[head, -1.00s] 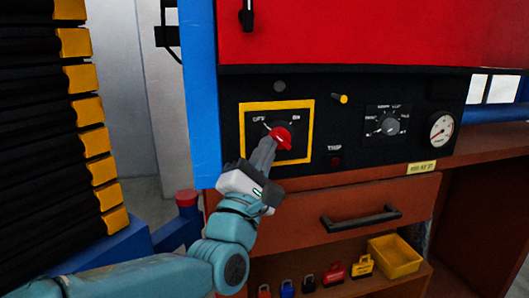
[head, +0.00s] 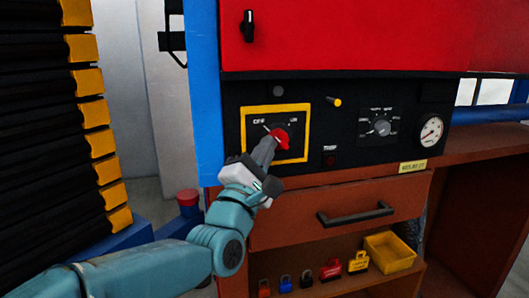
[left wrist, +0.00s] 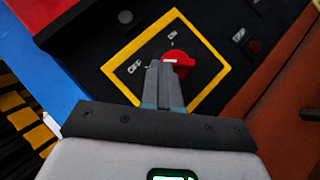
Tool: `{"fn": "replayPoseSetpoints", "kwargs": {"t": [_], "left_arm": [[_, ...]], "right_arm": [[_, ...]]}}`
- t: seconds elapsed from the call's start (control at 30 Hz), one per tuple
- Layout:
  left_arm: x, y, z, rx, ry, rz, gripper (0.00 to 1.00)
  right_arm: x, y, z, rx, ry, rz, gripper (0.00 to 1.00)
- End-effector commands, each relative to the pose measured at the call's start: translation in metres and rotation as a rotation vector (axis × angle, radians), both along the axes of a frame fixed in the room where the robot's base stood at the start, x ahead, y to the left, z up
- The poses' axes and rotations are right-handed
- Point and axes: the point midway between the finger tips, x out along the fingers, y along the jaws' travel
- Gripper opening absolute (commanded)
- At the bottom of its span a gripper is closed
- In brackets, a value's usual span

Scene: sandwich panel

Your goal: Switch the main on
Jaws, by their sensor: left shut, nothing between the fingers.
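The main switch is a red rotary knob (head: 282,141) inside a yellow square frame (head: 306,120) on the black panel, with OFF and ON marked above it. It also shows in the left wrist view (left wrist: 183,66), where a white mark lies on its left part. My left gripper (head: 266,150) is shut and empty, with its fingertips at the knob's left side. In the left wrist view the shut fingers (left wrist: 165,80) overlap the knob's left edge; I cannot tell whether they touch it. They hide part of the dial. My right gripper is not in view.
A TRIP light (head: 330,161), a grey selector knob (head: 381,128), a yellow-tipped peg (head: 334,101) and a gauge (head: 431,129) are on the same panel. Below are a drawer handle (head: 355,214), several padlocks and a yellow bin (head: 390,252). Black slats with yellow ends stand left.

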Motion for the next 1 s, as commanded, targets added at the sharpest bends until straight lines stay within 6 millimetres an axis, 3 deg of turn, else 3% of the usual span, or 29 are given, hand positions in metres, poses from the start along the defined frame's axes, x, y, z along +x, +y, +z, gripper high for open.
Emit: {"fn": "replayPoseSetpoints", "kwargs": {"t": [1.0], "left_arm": [[0.012,0.002,0.005,0.105,0.034,0.004,0.00]], "right_arm": [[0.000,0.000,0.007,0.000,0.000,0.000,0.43]]}}
